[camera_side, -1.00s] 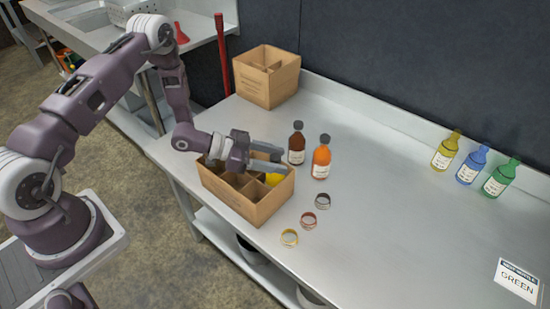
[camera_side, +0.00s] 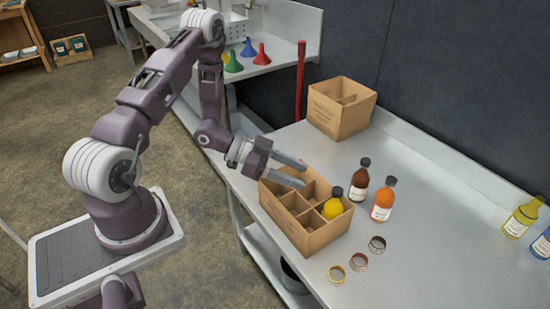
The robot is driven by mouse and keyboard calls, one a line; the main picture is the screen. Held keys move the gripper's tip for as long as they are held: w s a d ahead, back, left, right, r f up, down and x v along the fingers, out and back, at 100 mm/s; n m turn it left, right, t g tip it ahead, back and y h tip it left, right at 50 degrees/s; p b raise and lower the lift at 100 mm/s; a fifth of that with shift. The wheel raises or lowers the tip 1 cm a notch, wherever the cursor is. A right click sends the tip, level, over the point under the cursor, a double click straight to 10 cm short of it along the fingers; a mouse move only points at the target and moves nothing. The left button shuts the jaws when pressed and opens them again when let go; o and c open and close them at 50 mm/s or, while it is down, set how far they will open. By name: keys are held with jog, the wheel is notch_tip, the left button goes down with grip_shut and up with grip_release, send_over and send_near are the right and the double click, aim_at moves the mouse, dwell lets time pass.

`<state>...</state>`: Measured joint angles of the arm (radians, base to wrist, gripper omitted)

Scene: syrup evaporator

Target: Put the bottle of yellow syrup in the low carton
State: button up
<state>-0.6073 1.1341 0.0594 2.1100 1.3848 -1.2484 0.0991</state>
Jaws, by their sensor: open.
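The bottle of yellow syrup (camera_side: 333,208) stands upright in the right-hand end of the low carton (camera_side: 328,235), in a compartment near the corner. Its dark cap and yellow shoulder show above the rim; its lower part is hidden by the carton wall. The other compartments that I can see into look empty. My gripper (camera_side: 303,177) is open and empty, above the left and back part of the carton. Its fingers point right and are apart from the bottle.
A dark brown bottle (camera_side: 359,182) and an orange bottle (camera_side: 383,201) stand right of the carton. A taller carton (camera_side: 340,108) stands behind. Another yellow bottle (camera_side: 522,217) is far right.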

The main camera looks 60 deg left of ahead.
jog(key=w+a+r+y, duration=0.4)
jog(key=w+r+y, duration=0.1)
jog(key=r, duration=0.1)
jog(key=s+a+r+n+g+y, duration=0.1)
jog(key=s+r+n+y, duration=0.2)
jog(key=r, duration=0.4)
jog(key=s+a+r+n+y, duration=0.15)
jog(key=r+y, duration=0.25)
jog(key=r, duration=0.4)
jog(key=s+d+r+n+g+h, duration=0.1)
jog(key=s+d+r+n, duration=0.1)
jog(key=s+d, duration=0.4)
jog(key=s+d+r+n+g+h, duration=0.1)
jog(key=s+d, duration=0.4)
jog(key=s, duration=1.2)
jog(key=shift+s+d+r+n+g, duration=0.25)
jog(key=shift+d+r+n+g, duration=0.1)
jog(key=shift+r+n+g, duration=0.3)
